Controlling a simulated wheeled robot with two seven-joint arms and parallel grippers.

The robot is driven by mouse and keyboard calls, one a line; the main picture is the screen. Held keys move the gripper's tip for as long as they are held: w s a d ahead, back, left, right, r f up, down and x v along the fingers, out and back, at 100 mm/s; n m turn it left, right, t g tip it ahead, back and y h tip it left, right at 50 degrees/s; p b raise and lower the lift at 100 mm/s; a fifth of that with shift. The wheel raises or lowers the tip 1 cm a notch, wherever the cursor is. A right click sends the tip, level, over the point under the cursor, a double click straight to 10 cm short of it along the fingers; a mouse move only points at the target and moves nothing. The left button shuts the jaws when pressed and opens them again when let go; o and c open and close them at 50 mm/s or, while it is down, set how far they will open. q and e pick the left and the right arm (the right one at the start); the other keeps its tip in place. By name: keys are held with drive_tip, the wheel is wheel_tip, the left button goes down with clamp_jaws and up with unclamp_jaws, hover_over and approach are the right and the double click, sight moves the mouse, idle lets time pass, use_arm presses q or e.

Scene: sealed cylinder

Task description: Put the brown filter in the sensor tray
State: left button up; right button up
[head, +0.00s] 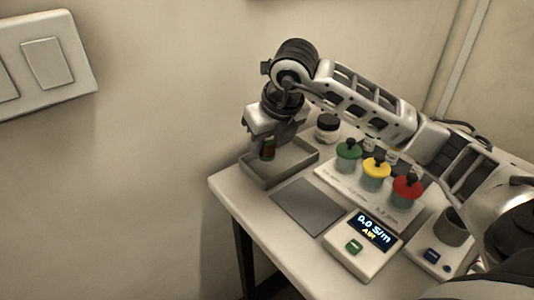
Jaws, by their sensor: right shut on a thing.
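My right gripper (268,145) points down over the grey open tray (292,169) at the table's back left corner. It is shut on a small dark thing with brown and green on it, which I take to be the brown filter (268,152). The filter hangs upright between the fingers, within the tray's outline. I cannot tell whether its lower end touches the tray floor. The fingers hide part of the filter. My left gripper is not in view.
A dark-lidded jar (327,128) stands just behind the tray. A white rack holds green (348,152), yellow (376,170) and red (407,190) capped jars. A grey mat (308,206) and a meter (364,244) reading 0.0 S/m lie in front. The wall is close behind.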

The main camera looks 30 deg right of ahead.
sight(267, 171)
drive_tip(key=shift+w+d+f, duration=0.35)
drive_tip(key=shift+w+f, duration=0.15)
drive_tip(key=shift+f, duration=0.25)
drive_tip(key=shift+w+d+f, duration=0.1)
drive_tip(key=shift+w+f, duration=0.1)
drive_tip(key=shift+f, duration=0.1)
wheel_tip(267, 171, down, 3)
drive_tip(key=shift+w+d+f+p, duration=0.1)
drive_tip(key=shift+w+d+p, duration=0.05)
drive_tip(key=shift+p, duration=0.4)
drive_tip(key=shift+f, duration=0.15)
drive_tip(key=shift+f, duration=0.1)
drive_tip(key=shift+f+b, duration=0.15)
drive_tip(key=shift+b, duration=0.15)
drive_tip(key=o, duration=1)
drive_tip(key=shift+c, duration=0.2)
